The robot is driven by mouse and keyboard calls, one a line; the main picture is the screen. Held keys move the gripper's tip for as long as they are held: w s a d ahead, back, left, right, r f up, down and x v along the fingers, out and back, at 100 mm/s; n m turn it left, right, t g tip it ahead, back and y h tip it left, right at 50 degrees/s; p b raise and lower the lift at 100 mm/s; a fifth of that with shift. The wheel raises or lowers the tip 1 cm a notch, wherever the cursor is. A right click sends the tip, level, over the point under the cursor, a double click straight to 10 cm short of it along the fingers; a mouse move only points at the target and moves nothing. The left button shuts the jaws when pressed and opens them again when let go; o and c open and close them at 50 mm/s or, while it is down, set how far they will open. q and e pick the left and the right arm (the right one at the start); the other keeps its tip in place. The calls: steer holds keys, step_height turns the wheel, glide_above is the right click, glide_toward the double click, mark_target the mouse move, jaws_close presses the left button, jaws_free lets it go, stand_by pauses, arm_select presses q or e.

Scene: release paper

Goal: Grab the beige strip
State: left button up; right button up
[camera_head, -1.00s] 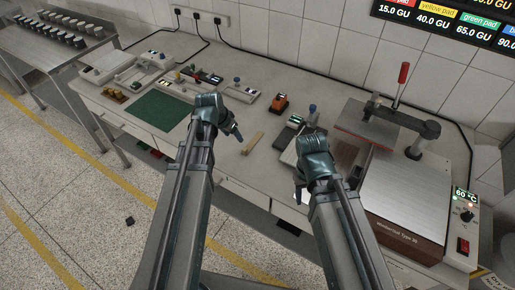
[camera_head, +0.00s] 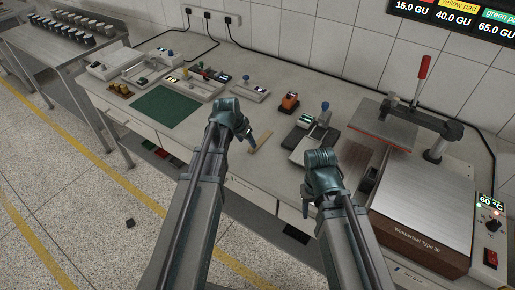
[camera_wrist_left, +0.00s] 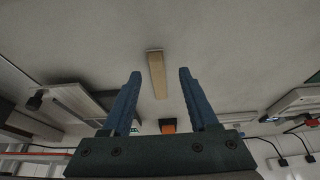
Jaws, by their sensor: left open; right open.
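The beige strip (camera_head: 261,141) lies flat on the grey worktable in the head view, just right of my left gripper (camera_head: 247,136). In the left wrist view the strip (camera_wrist_left: 157,75) shows lengthwise between the two blue fingers of my left gripper (camera_wrist_left: 157,75), which is open and empty. The strip lies beyond the fingertips, with no contact visible. My right gripper (camera_head: 306,208) hangs near the table's front edge in the head view; its fingers are mostly hidden by its wrist.
A green mat (camera_head: 166,107) lies on the left of the worktable (camera_head: 235,115). An orange device (camera_head: 289,102) and a dark instrument (camera_head: 311,137) stand near the strip. A heat press with a red handle (camera_head: 422,80) stands at right. Bare tabletop surrounds the strip.

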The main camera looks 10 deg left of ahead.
mark_target(251, 148)
arm_select(q)
steer(key=b+x, duration=0.5)
steer(key=shift+s+d+f, duration=0.1)
steer(key=shift+d+f, duration=0.05)
steer(key=shift+d, duration=0.1)
jaws_close()
